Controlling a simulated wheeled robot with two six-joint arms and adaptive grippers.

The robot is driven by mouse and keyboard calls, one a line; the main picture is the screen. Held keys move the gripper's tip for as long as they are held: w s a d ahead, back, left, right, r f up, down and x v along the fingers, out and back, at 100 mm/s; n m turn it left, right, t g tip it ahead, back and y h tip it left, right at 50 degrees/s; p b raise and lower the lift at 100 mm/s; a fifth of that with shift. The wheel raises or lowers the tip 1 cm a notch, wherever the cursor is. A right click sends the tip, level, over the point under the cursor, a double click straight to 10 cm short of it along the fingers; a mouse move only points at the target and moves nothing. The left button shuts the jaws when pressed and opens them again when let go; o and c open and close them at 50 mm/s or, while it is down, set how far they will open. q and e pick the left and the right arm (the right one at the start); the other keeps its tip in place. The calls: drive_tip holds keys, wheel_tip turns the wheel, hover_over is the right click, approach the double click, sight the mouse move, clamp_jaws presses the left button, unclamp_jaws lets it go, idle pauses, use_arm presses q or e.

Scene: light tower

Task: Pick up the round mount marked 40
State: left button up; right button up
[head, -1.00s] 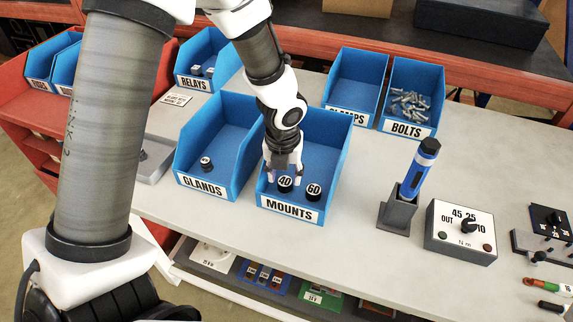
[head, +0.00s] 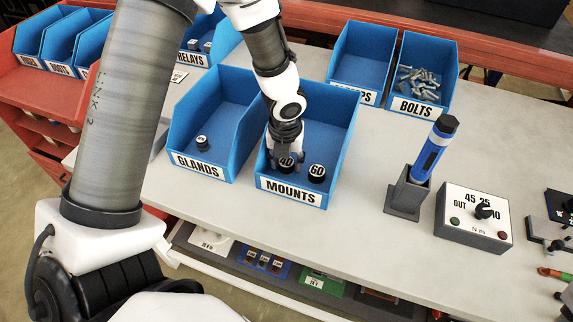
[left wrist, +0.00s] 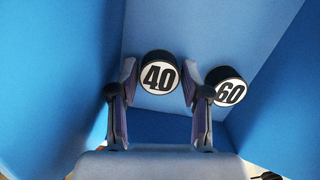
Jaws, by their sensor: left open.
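The round mount marked 40 (head: 286,163) is a short black cylinder with a white top, standing in the blue MOUNTS bin (head: 322,108). In the left wrist view the 40 mount (left wrist: 159,75) shows between the fingertips. The round mount marked 60 (head: 317,173) stands just right of it; it also shows in the left wrist view (left wrist: 229,88), close outside the right finger. My left gripper (head: 285,158) points down into the bin and is open, its fingers on either side of the 40 mount. I cannot tell whether they touch it. My right gripper is out of view.
The blue GLANDS bin (head: 230,103), with one gland (head: 202,142), adjoins on the left. A blue-and-black tool (head: 434,148) stands in a grey holder (head: 408,193) to the right, beside a torque box (head: 473,222). Bare grey table (head: 350,215) lies between.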

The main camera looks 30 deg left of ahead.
use_arm(q)
drive_tip(key=c, duration=0.8)
